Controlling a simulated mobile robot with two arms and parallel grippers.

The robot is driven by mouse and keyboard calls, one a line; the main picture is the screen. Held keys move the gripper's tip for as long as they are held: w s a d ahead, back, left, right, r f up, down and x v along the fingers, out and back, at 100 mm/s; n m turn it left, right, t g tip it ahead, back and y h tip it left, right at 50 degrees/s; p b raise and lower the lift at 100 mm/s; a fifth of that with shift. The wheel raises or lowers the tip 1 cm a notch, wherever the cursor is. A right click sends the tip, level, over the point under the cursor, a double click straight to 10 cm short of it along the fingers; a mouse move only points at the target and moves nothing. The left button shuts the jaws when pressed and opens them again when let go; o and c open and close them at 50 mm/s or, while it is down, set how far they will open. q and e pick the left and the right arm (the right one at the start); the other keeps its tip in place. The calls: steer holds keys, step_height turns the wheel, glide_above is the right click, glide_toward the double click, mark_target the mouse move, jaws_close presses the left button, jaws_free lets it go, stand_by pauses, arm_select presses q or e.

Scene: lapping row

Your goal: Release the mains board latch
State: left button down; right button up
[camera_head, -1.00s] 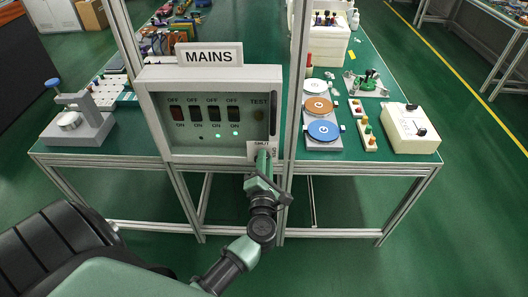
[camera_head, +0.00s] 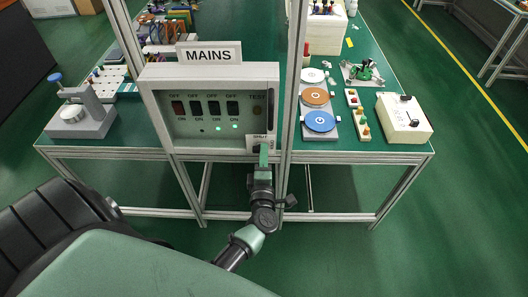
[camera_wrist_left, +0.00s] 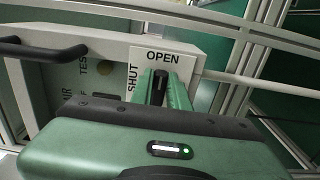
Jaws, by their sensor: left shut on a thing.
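The mains board (camera_head: 205,76) is a pale box with a MAINS sign (camera_head: 208,55), a row of switches and a TEST spot. The latch (camera_wrist_left: 160,88) is a small dark lever at its lower right corner, on a plate (camera_wrist_left: 185,60) marked OPEN and SHUT. My left gripper (camera_head: 263,152) is at that corner, and its green fingers are shut on the lever. In the left wrist view the lever's visible part points toward OPEN; the fingers hide its sides. The plate is partly hidden in the head view. My right gripper is not in view.
A black bar handle (camera_wrist_left: 45,50) stands out from the board near TEST. A metal frame post (camera_head: 292,90) rises close to the latch's right. Coloured discs (camera_head: 320,122) and a cream box (camera_head: 403,118) stand on the green bench to the right. The floor at lower right is clear.

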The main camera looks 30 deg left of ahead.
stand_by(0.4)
arm_select(q)
steer(key=c, duration=1.4)
jaws_free()
steer(key=shift+a, duration=0.1)
steer(key=shift+o, duration=0.2)
steer(key=b+v, duration=0.1)
steer(key=v, duration=0.6)
steer(key=shift+s+b, duration=0.35)
